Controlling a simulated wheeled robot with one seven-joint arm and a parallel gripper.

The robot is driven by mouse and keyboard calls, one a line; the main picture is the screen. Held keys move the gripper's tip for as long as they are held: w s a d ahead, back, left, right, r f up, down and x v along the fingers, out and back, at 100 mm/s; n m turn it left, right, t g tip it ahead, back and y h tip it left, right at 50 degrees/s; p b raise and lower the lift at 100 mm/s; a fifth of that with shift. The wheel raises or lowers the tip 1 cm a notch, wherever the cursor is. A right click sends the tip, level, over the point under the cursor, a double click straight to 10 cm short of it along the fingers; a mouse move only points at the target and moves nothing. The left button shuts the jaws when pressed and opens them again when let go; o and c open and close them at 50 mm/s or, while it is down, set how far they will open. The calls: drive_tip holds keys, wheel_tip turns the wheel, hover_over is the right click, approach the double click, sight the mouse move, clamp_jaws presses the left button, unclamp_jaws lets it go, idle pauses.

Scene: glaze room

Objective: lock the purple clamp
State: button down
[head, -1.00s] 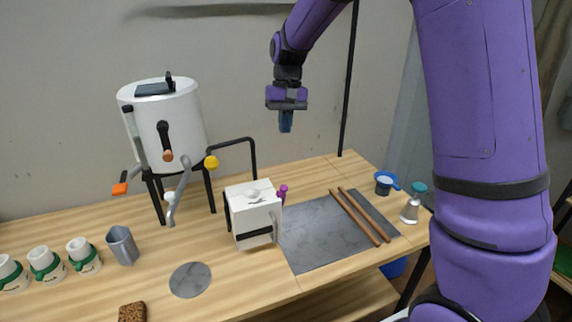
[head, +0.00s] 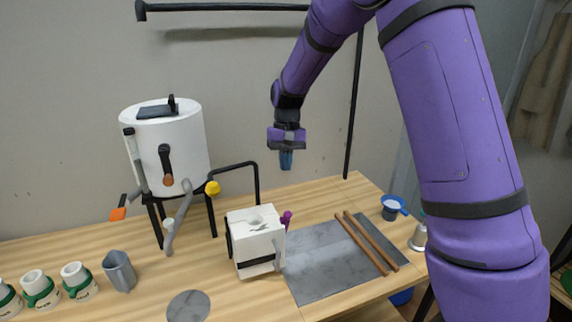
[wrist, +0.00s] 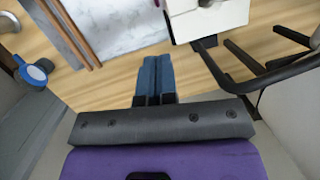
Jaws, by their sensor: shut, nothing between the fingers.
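The purple clamp (head: 287,218) shows as a small purple knob-like part at the back right side of a white box-shaped mould (head: 258,243) with a dark strap. The mould stands on the wooden table, beside the grey slab. I cannot tell the clamp's lever position. My gripper (head: 286,166) hangs above and behind the clamp, fingers pointing down, apart from it. In the wrist view, my blue fingers (wrist: 155,62) are together and empty, and the mould (wrist: 212,20) is at the top. The clamp is not clear there.
A grey slab (head: 312,270) with two brown sticks (head: 366,243) lies right of the mould. A white tank (head: 165,150) on a black stand, with a bent black bar (head: 258,180), stands left. A blue cup (head: 391,207) is at the right. Several mugs stand at the left front.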

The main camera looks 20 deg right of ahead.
approach(285, 223)
drive_tip(key=w+f, duration=0.1)
drive_tip(key=w, duration=0.2)
drive_tip(key=shift+s+d+f, duration=0.25)
drive_tip(key=shift+s+f, duration=0.8)
drive_tip(key=shift+f, duration=0.1)
drive_tip(key=shift+s+a+f, duration=0.1)
drive_tip(key=shift+s+f, duration=0.2)
drive_tip(key=shift+s, duration=0.1)
drive_tip(key=shift+s+t, duration=0.3)
